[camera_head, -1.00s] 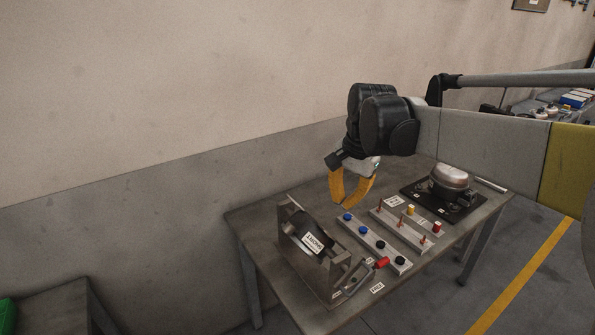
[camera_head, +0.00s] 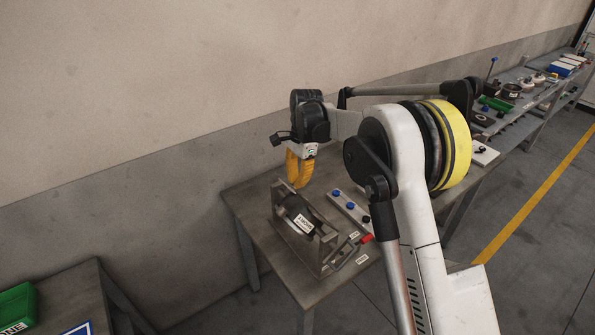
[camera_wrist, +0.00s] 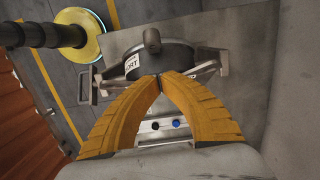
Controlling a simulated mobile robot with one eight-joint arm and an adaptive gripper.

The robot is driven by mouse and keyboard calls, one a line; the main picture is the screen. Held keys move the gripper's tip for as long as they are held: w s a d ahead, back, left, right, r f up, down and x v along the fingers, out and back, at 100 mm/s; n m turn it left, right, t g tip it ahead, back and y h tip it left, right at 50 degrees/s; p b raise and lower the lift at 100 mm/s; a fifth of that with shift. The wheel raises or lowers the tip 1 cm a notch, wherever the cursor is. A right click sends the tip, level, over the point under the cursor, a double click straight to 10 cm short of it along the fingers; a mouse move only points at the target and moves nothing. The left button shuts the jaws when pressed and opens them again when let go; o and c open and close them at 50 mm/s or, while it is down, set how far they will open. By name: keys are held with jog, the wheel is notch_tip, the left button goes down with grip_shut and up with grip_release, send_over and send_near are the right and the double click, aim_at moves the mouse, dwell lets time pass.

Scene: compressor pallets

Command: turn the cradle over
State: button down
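The cradle is a grey metal frame (camera_head: 325,250) on the near left of the table, holding a dark drum with a white "SHORT" label (camera_head: 303,224). A bent metal handle with a red grip (camera_head: 366,239) is at its right end. In the wrist view the dark drum (camera_wrist: 165,55) lies beyond my fingertips, between metal brackets. My gripper (camera_head: 299,184) is above the cradle's far end, pointing down. Its yellow fingers come together at the tips in the wrist view (camera_wrist: 162,79), with nothing visible between them. I cannot tell whether the tips touch the drum.
A rail with blue and black knobs (camera_head: 350,211) lies right of the cradle. My arm hides much of the table's right side. A green bin (camera_head: 17,305) stands on another table at lower left. The wall is behind.

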aim_at(285, 207)
jog(key=f, duration=0.1)
jog(key=s+a+f, duration=0.1)
jog(key=f, duration=0.1)
jog(key=a+f, duration=0.1)
jog(key=shift+s+a+f, duration=0.15)
jog(key=shift+s+f, duration=0.15)
jog(key=shift+s+a+f, duration=0.2)
jog(key=shift+a+f, duration=0.1)
jog(key=shift+a+f, duration=0.1)
jog(key=shift+s+a+f+h+b, duration=0.1)
jog(key=shift+s+a+h+b, duration=0.1)
jog(key=shift+h+b, duration=0.2)
